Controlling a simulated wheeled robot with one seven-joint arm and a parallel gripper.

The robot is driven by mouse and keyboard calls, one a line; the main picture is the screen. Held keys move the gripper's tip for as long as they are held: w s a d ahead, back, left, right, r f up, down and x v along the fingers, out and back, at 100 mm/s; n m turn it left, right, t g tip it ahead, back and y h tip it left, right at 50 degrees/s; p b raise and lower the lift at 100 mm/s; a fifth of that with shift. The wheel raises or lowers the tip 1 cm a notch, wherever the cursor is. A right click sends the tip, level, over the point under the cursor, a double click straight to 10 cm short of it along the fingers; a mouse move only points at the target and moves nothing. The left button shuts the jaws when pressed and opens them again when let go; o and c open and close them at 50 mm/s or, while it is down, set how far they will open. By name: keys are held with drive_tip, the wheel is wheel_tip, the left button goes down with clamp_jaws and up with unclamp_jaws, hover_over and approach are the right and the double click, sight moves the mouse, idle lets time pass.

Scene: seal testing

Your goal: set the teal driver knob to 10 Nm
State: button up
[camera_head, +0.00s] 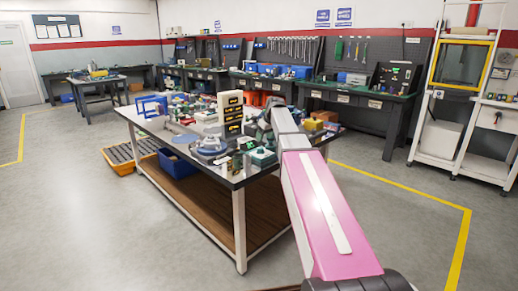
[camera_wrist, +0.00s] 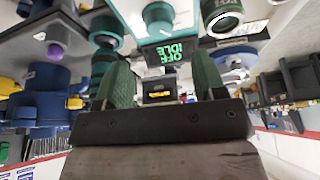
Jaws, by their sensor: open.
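The wrist view looks upside down. My gripper (camera_wrist: 164,66) is open, its two green fingers apart with nothing held between them. Beyond the fingers, a teal-edged housing with a round teal knob-like part (camera_wrist: 158,17) shows at the top. A dark display (camera_wrist: 172,53) with green letters, seemingly "OFF IDLE", is close by it. A teal cylinder (camera_wrist: 105,27) stands to its left. I cannot tell which teal part is the driver knob, and no Nm scale is readable. In the head view, my arm reaches over the bench and its end is too small to make out.
Blue round parts (camera_wrist: 40,100) crowd the wrist view's left. Grey floor (camera_head: 130,230) is clear in front.

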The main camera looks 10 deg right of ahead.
sight(261, 148)
drive_tip(key=x, duration=0.8)
drive_tip(key=shift+s, duration=0.1)
drive_tip(key=c, duration=0.9)
